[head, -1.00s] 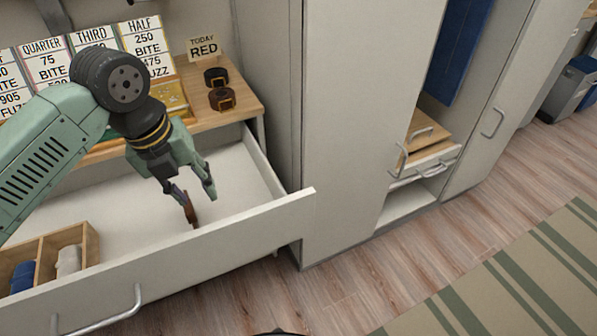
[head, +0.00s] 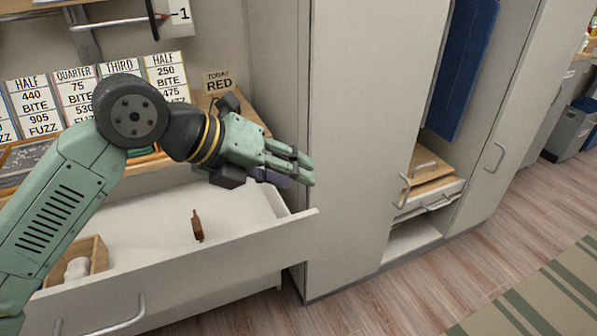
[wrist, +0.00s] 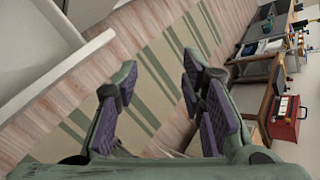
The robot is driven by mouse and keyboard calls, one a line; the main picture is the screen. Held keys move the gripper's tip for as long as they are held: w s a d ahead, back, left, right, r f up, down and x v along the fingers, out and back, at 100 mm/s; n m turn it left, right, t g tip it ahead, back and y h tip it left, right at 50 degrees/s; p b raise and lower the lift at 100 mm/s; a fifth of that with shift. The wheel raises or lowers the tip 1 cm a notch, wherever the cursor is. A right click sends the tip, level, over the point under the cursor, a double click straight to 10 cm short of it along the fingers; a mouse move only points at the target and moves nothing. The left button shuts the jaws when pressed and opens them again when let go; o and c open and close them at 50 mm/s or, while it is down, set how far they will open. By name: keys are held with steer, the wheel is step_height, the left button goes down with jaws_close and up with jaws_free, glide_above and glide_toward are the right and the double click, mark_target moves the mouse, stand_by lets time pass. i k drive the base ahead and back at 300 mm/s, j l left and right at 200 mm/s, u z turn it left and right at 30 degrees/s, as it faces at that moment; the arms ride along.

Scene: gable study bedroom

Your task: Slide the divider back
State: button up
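The wide white drawer (head: 225,257) stands open in the head view. A wooden divided box (head: 98,252) sits at its left end, with a pale rolled item (head: 77,268) inside; my arm hides part of the box. A small brown bottle-shaped piece (head: 197,226) stands or leans alone on the drawer floor; I cannot tell which. I cannot pick out a separate sliding divider for certain. My gripper (head: 305,170) is above the drawer's right end, pointing right towards the tall cabinet. In the wrist view my gripper (wrist: 158,78) is open, with nothing between its fingers.
Lettered cards (head: 76,92) and a "TODAY RED" sign (head: 217,82) stand on the desk behind the drawer. A tall cabinet door (head: 362,130) rises close to my gripper's right. A lower drawer (head: 432,196) sits part open farther right. Floor and striped rug (head: 545,290) are clear.

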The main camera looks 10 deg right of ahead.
mark_target(199, 236)
steer(key=i+l+u, duration=0.2)
steer(key=l, duration=0.2)
steer(key=i+l+u, duration=0.2)
steer(key=l, duration=0.15)
steer(key=l+u, duration=0.2)
steer(key=l, duration=0.2)
